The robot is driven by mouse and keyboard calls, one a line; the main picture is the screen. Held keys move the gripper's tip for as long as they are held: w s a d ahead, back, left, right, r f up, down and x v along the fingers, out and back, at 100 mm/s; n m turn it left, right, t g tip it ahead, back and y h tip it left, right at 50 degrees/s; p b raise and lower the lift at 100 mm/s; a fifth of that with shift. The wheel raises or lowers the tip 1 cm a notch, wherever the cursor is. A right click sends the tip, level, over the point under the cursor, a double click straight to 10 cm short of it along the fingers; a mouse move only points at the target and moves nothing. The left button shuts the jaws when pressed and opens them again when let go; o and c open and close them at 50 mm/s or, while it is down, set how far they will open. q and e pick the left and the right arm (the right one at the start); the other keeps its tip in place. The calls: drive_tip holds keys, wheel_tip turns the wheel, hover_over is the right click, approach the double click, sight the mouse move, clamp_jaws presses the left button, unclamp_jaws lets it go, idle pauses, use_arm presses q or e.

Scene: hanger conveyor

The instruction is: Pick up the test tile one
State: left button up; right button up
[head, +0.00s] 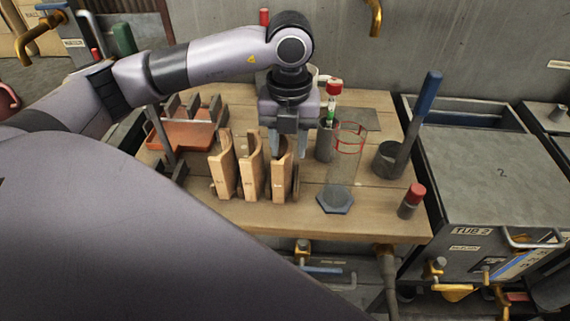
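Three tan tiles with curved faces stand upright side by side in a rack on the wooden table: a left tile (222,165), a middle tile (251,170) and a right tile (281,178). Their small marks are too small to read, so I cannot tell which is test tile one. My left gripper (288,150) points down over the right tile, its two fingers apart, one to each side of the tile's top. I cannot tell whether they touch it. My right gripper is not in view.
Right of the tiles stand a clear cylinder (343,165) on a hexagonal foot, a red-capped tube (332,100), a dark cup (388,160) and a red-topped weight (412,200). An orange tray (185,135) lies left behind. A grey tub (490,170) adjoins the table's right.

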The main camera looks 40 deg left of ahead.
sight(289, 162)
use_arm(q)
wheel_tip(289, 162, down, 5)
drive_tip(key=shift+d+f+p, duration=0.1)
drive_tip(key=shift+d+p, duration=0.05)
drive_tip(key=shift+p, duration=0.35)
clamp_jaws()
